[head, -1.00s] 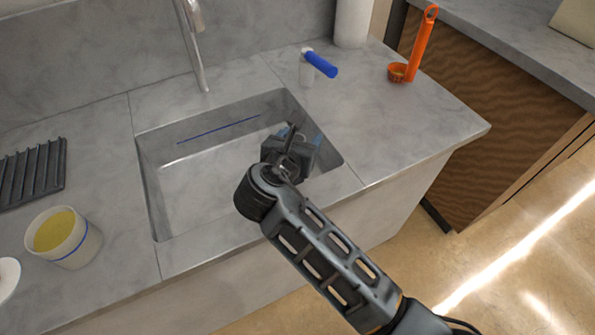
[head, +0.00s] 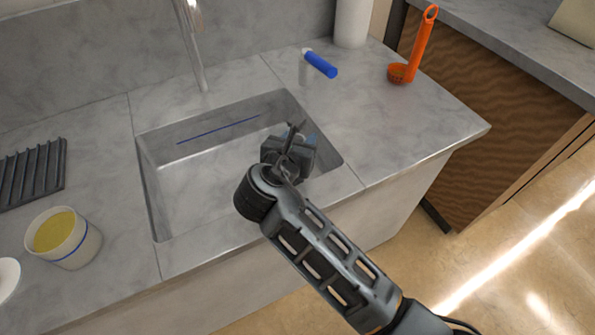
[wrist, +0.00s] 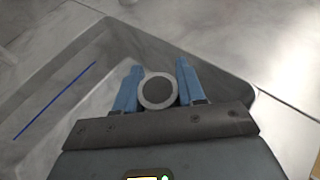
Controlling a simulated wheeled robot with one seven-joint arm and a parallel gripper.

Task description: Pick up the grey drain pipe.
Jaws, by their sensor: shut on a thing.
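My gripper (wrist: 158,67) has its two blue fingers on either side of a round grey pipe end (wrist: 158,91), with a pale rim and a dark middle. I take this as the grey drain pipe, and my gripper is shut on it. Only the end face of the pipe shows in the wrist view; its length is hidden. In the head view my gripper (head: 290,150) is over the right part of the sink basin (head: 205,175). My wrist mostly hides the fingers there, and I cannot make out the pipe clearly.
A faucet (head: 196,50) rises behind the basin. A blue-topped white item (head: 320,64) and an orange ladle (head: 418,50) are on the right counter. A cup with yellow contents (head: 75,250) and a dark rack (head: 35,175) are on the left. The right counter's front is clear.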

